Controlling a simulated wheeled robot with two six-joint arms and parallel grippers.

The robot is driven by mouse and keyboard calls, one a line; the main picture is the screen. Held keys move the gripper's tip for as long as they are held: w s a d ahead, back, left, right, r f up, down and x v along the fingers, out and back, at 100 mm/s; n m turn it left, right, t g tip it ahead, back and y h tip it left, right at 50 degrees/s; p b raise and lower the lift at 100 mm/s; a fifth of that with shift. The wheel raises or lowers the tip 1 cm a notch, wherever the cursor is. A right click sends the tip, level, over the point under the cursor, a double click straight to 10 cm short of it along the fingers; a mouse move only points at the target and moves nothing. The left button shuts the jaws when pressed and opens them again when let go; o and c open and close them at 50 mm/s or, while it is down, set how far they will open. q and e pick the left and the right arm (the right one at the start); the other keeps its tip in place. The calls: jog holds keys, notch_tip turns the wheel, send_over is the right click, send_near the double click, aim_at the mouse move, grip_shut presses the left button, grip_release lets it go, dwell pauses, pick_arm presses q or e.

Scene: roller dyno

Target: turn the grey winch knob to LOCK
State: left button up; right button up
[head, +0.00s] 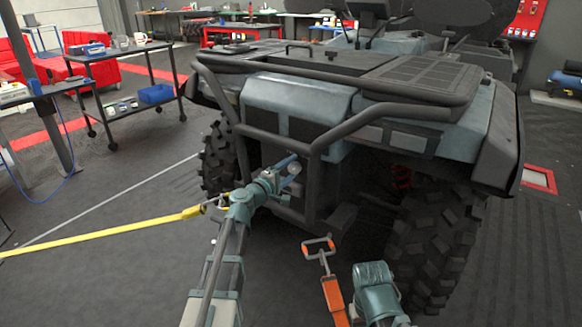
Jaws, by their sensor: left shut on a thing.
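My left gripper (287,167) reaches up to the front of the vehicle, below the bumper bar. It is shut on what looks like the grey winch knob (295,169), a small pale round part. The fingers and wrist cover part of it. The knob's markings and its LOCK position are too small to read. A teal part of my right arm shows at the bottom, right of centre, but I do not see that gripper's fingers.
The off-road vehicle (300,100) with black tube bumper and big tyres fills the centre. A yellow strap (110,233) runs from the left to a hook near my left wrist. An orange-handled tool (333,300) stands at lower centre. A dark cart (130,85) stands back left.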

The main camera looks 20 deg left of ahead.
pick_arm(q)
jog(key=shift+a+r, duration=0.15)
jog(key=shift+a, duration=0.2)
jog(key=o, duration=1.1)
jog(key=shift+s+r, duration=0.1)
jog(key=shift+s+d, duration=0.1)
jog(key=shift+s, duration=0.05)
jog(key=shift+s, duration=0.4)
jog(key=v, duration=0.8)
jog(key=r+p+v, duration=0.1)
jog(key=v, duration=0.3)
jog(key=shift+s+a, duration=0.3)
